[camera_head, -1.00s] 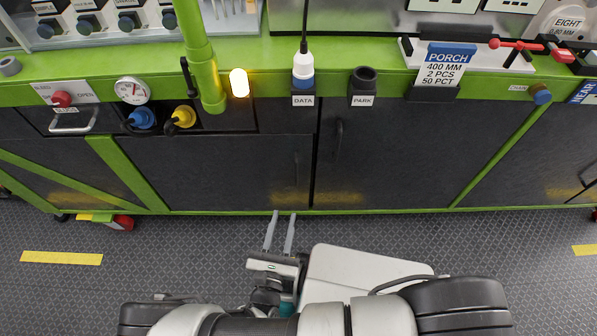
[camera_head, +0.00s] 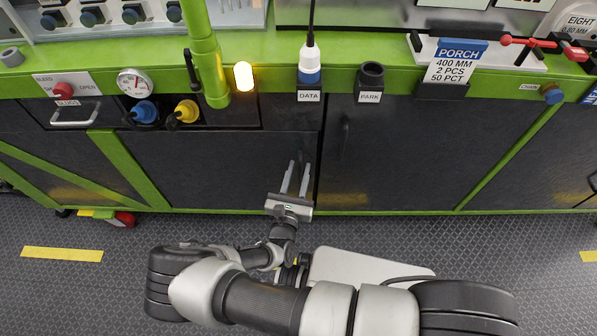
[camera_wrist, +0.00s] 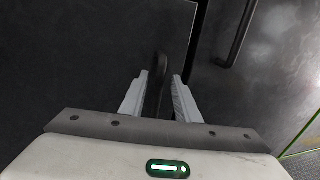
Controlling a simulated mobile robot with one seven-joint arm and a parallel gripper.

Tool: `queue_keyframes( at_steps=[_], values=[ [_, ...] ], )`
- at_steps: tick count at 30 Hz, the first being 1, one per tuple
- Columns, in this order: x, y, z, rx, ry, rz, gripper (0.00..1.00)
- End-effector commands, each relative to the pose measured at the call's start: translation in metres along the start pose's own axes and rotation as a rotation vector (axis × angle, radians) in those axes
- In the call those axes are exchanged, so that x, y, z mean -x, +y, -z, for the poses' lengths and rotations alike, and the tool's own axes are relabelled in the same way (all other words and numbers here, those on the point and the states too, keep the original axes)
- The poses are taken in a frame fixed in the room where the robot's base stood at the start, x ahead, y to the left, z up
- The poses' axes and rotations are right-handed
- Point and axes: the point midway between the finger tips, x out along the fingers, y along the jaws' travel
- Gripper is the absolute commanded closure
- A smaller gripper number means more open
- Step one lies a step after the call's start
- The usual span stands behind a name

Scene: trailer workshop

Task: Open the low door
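Two dark low doors stand side by side under the green bench edge: the left door (camera_head: 215,170) and the right door (camera_head: 420,150). The left door looks shut. My gripper (camera_head: 298,164) is open in front of its right side. In the wrist view, the black upright handle (camera_wrist: 158,80) of the left door lies between the two fingers of my gripper (camera_wrist: 161,78), with a gap showing at the right finger. The right door's handle (camera_head: 345,132) stands just right of the seam and also shows in the wrist view (camera_wrist: 237,35). The fingers hide the left handle in the head view.
Above the doors, the green bench edge (camera_head: 440,75) carries a DATA plug (camera_head: 309,65), a PARK socket (camera_head: 370,78), a gauge (camera_head: 134,83) and a lit lamp (camera_head: 244,76). A green post (camera_head: 204,50) rises at left.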

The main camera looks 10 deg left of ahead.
Motion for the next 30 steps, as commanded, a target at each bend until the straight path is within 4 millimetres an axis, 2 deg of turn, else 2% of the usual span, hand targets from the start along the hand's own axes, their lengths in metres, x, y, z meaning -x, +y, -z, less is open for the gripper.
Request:
queue_keyframes(
  at_steps=[7, 12, 23, 30],
  values=[
    [-0.001, 0.000, 0.000, 0.000, 0.000, 0.000, 0.72],
    [0.000, 0.000, 0.000, 0.000, 0.000, 0.000, 1.00],
    [0.002, 0.000, 0.000, -0.001, 0.000, 0.003, 1.00],
    [0.019, -0.002, 0.000, -0.001, 0.002, 0.023, 1.00]
  ],
)
